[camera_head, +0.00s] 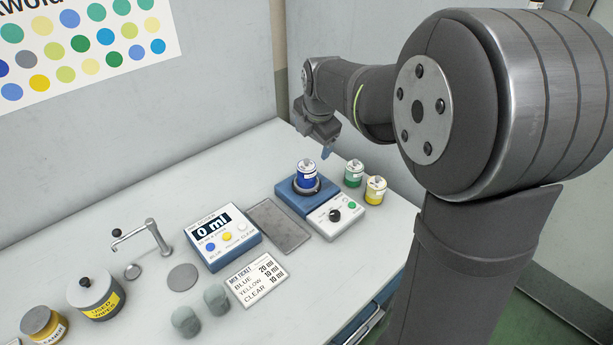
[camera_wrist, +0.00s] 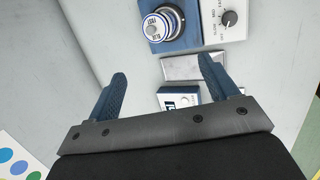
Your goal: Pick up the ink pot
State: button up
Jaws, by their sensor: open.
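A blue ink pot (camera_head: 306,175) with a white label and light lid stands upright in the round seat of a blue and white device (camera_head: 290,196). In the wrist view the blue pot (camera_wrist: 157,27) shows from above, beyond my fingertips and roughly in line with the gap between them. A green-labelled pot (camera_head: 354,174) and a yellow-labelled pot (camera_head: 375,190) stand on the table right of the device. My gripper (camera_head: 326,151) is open and empty, above and behind the pots. Its two blue fingers also show spread apart in the wrist view (camera_wrist: 162,70).
A grey plate (camera_head: 279,228) lies left of the pot's device. Beside it are a display box (camera_head: 222,236) reading 0 ml and a mix ticket (camera_head: 257,278). A tap (camera_head: 142,237), a used-wipes can (camera_head: 95,294) and an orange-labelled pot (camera_head: 43,326) stand further left.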

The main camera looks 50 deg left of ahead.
jog(key=m+g+h, duration=0.2)
jog(key=m+h, duration=0.2)
jog(key=m, duration=1.7)
send_over(308, 159)
jog(key=f, duration=0.1)
notch_tip(308, 159, down, 12)
jog(key=shift+a+r, duration=0.1)
jog(key=shift+s+f, duration=0.15)
jog(key=shift+f, duration=1.25)
jog(key=shift+s+f, duration=0.1)
jog(key=shift+f, duration=1.25)
jog(key=c, duration=1.3)
jog(key=shift+o, duration=0.2)
jog(key=shift+r, duration=0.1)
